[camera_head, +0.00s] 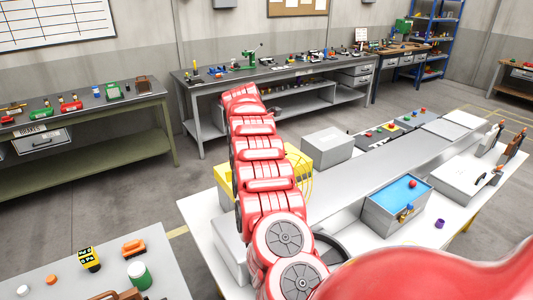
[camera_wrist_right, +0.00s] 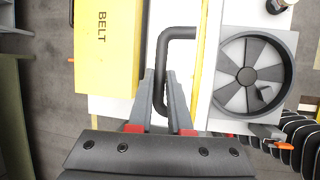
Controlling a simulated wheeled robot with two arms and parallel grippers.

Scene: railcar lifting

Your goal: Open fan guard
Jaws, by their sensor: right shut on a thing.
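In the right wrist view my right gripper (camera_wrist_right: 167,92) is shut on a black bent bar handle (camera_wrist_right: 161,60), with one finger on each side of its long leg. The handle stands between a yellow box marked BELT (camera_wrist_right: 105,45) and a round grey-bladed fan (camera_wrist_right: 250,75) in a black ring. I cannot tell from this view whether the handle belongs to the fan's guard. In the head view the red arm hides this gripper and the handle. My left gripper is in neither view.
A yellow box (camera_head: 300,158) shows partly behind the arm in the head view. A grey box (camera_head: 326,145) and a blue-topped box (camera_head: 397,205) stand on the white-topped bench right of the arm. A small grey table (camera_head: 110,262) with small items stands at lower left.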

